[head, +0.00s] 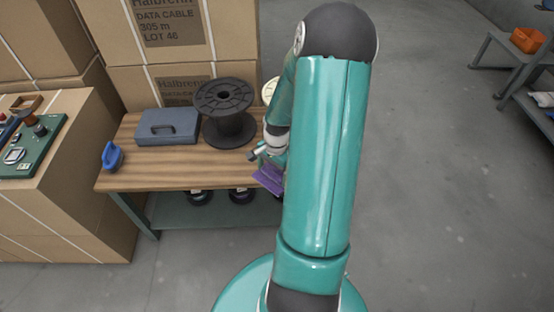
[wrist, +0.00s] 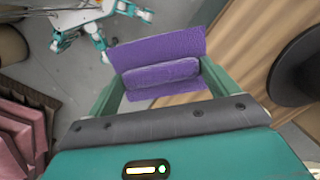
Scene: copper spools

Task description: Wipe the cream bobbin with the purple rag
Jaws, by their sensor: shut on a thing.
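The purple rag (head: 269,178) is pinched in my gripper (wrist: 160,82), beside the front edge of the wooden bench (head: 170,176). In the wrist view the rag (wrist: 157,50) spreads across both fingers, with a folded part between them. The cream bobbin (head: 270,88) stands at the back right of the bench in the head view. Only a sliver of its left side shows; my arm hides the rest. The rag is apart from the bobbin. The bobbin cannot be made out in the wrist view.
A large black spool (head: 226,108) stands on the bench left of my arm. A grey case (head: 167,126) and a blue tool (head: 112,156) lie farther left. Stacked cartons (head: 180,35) rise behind. Dark spools (head: 242,196) sit on the lower shelf.

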